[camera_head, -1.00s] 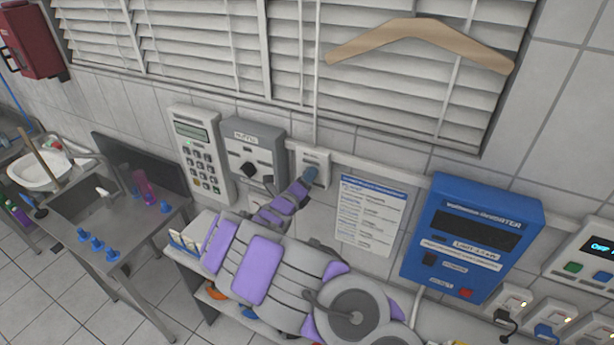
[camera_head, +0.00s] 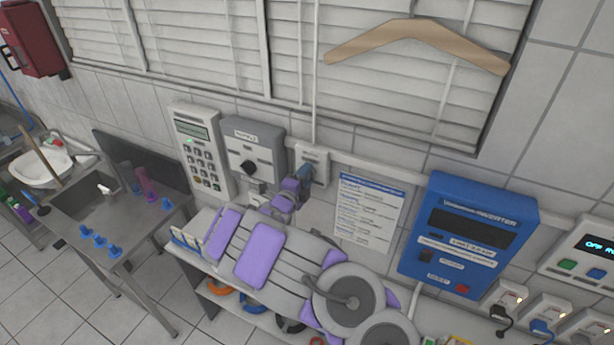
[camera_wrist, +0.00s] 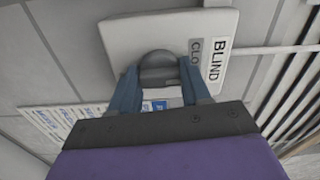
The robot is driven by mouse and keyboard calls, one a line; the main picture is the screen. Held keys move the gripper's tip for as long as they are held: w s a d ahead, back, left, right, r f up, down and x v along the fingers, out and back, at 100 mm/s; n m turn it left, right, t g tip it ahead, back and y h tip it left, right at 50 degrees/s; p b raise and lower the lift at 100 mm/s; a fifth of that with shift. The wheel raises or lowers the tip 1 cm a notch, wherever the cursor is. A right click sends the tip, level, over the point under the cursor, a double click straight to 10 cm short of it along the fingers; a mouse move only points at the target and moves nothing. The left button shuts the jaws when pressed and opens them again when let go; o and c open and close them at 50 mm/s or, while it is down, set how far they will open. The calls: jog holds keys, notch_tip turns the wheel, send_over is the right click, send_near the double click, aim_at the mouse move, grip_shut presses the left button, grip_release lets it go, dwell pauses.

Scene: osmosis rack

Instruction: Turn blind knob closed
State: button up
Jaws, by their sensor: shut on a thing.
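The blind control is a pale wall plate (camera_head: 312,153) below the window; in the wrist view the plate (camera_wrist: 120,35) carries a label (camera_wrist: 217,62) reading "BLIND" and a partly hidden word starting "CLO". A round grey knob (camera_wrist: 158,68) stands out from the plate. My gripper (camera_wrist: 160,85) has its two blue fingers on either side of the knob and is shut on it. In the head view my gripper (camera_head: 304,172) is at the plate, and it hides the knob there.
The slatted blind (camera_head: 290,70) hangs above, with a wooden hanger (camera_head: 418,42) on it. A grey box with a black knob (camera_head: 252,148) and a keypad (camera_head: 200,155) are to the left. A paper notice (camera_head: 368,218) and a blue inverter (camera_head: 468,235) are to the right.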

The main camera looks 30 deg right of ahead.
jog(key=shift+a+f, duration=0.1)
jog(key=shift+f, duration=0.25)
jog(key=o, duration=1)
jog(key=shift+w+a+r, duration=0.1)
jog(key=shift+w+a, duration=0.1)
jog(key=shift+o, duration=0.2)
jog(key=shift+s+a+r, duration=0.15)
jog(key=b+v, duration=0.2)
jog(key=v, duration=1.5)
jog(key=shift+a, duration=0.2)
